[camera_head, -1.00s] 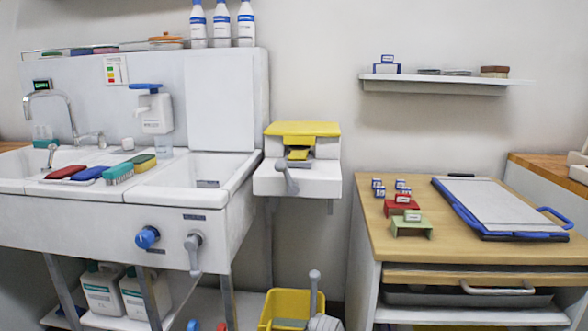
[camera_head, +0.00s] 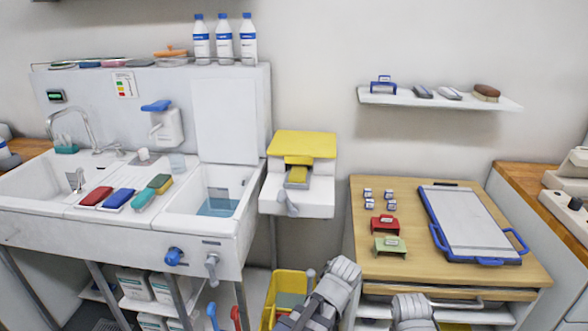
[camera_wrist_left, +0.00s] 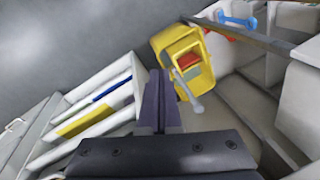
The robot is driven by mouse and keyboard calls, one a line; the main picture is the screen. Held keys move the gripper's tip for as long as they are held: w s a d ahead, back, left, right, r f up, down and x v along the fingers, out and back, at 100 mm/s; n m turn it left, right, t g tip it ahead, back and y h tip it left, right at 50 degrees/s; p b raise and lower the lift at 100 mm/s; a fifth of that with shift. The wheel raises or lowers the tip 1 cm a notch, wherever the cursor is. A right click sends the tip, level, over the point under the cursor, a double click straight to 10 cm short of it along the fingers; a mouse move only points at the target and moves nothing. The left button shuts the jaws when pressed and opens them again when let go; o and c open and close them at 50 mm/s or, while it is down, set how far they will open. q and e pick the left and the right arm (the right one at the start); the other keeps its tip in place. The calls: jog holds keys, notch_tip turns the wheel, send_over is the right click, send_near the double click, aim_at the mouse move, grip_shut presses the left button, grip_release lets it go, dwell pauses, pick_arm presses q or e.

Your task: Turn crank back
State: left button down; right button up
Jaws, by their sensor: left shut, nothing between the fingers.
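A grey crank (camera_head: 288,203) hangs down from the front of the white unit with a yellow top (camera_head: 304,144), right of the sink. Another grey handle (camera_head: 212,266) points down on the sink front, beside a blue knob (camera_head: 174,256). The yellow bucket (camera_head: 288,284) stands on the floor below; in the left wrist view it has a grey lever (camera_wrist_left: 187,90). My left gripper (camera_wrist_left: 159,72) is shut and empty, its fingertips pointing towards the bucket area. In the head view my left arm is low in front of the bucket. My right gripper is out of view; only part of that arm shows.
The white sink (camera_head: 120,224) stands at the left, with brushes and sponges on its middle. A wooden-topped cabinet (camera_head: 377,262) at the right carries a blue-framed board (camera_head: 470,225) and small holders. A wall shelf (camera_head: 438,99) hangs above it.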

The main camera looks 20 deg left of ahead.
pick_arm(q)
jog(key=w+a+r+t+y+p, duration=0.2)
jog(key=w+r, duration=0.3)
jog(key=r, duration=0.4)
jog(key=w+a+r+t+y+p, duration=0.2)
jog(key=w+r+y+p, duration=0.2)
jog(key=r, duration=0.5)
jog(key=w+a+r+m+t+y+p, duration=0.1)
jog(key=w+r+t+y+p, duration=0.1)
jog(key=w+r, duration=0.4)
notch_tip(320, 180, up, 3)
jog(key=y+p, duration=0.1)
jog(key=p, duration=0.1)
jog(key=shift+w+a+r+t+p, duration=0.15)
jog(key=shift+w+a+t+p, duration=0.15)
jog(key=shift+w+a+p, duration=0.1)
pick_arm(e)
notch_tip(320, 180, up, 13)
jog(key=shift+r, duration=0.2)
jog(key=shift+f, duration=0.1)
